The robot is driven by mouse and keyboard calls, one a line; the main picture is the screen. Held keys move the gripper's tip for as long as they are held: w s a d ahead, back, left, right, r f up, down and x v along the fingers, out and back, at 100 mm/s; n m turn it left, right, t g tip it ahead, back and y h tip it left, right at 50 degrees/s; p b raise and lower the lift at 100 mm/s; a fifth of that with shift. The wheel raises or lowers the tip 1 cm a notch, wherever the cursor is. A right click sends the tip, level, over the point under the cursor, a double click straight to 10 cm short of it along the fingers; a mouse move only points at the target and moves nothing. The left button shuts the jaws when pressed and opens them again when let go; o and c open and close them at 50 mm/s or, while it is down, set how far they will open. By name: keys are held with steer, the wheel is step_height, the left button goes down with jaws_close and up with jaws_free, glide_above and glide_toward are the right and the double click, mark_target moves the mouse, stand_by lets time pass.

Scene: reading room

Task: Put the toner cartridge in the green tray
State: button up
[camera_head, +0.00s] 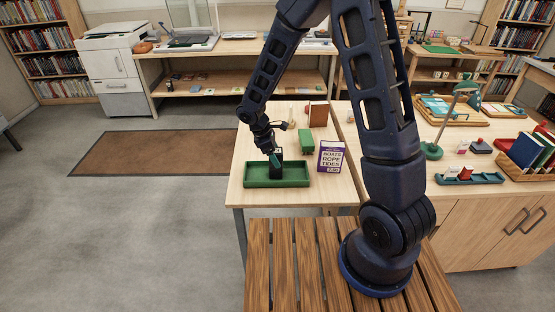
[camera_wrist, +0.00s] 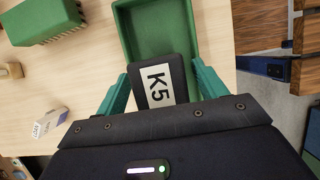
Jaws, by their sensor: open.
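The toner cartridge (camera_wrist: 156,68) is a black block with a white K5 label. In the wrist view it lies between the two teal fingers of my gripper (camera_wrist: 160,78), at the near end of the green tray (camera_wrist: 125,30). In the head view the green tray (camera_head: 292,183) is a long shallow box at the table's front edge. My gripper (camera_head: 274,160) is over its middle, pointing down, with the dark cartridge (camera_head: 279,153) at the fingers. My gripper is open around the cartridge. The cartridge's underside is hidden, so I cannot tell whether it touches the tray floor.
A side table with a green lamp (camera_head: 433,150) is at right. The table's left part is clear.

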steer(key=v, duration=1)
steer(key=d+r+m+y, duration=0.1)
steer(key=d+r+m, duration=0.3)
steer(key=d+r, duration=0.45)
steer(key=s+d+r+m+t+y, duration=0.1)
steer(key=s+d+r+m, duration=0.3)
steer(key=d, duration=0.3)
steer(key=s+d+r+m+t+y, duration=0.1)
steer(key=s+d+r+m, duration=0.3)
steer(key=d, duration=0.4)
steer(key=s+d+r+m+t+y, duration=0.1)
steer(key=s+d+r+m+t, duration=0.1)
steer(key=s+d+r+m, duration=0.2)
steer(key=s+d+m, duration=0.2)
steer(key=s+d, duration=0.1)
steer(key=s, duration=0.1)
steer(key=shift+d+r+t+y, duration=0.3)
steer(key=shift+r, duration=0.05)
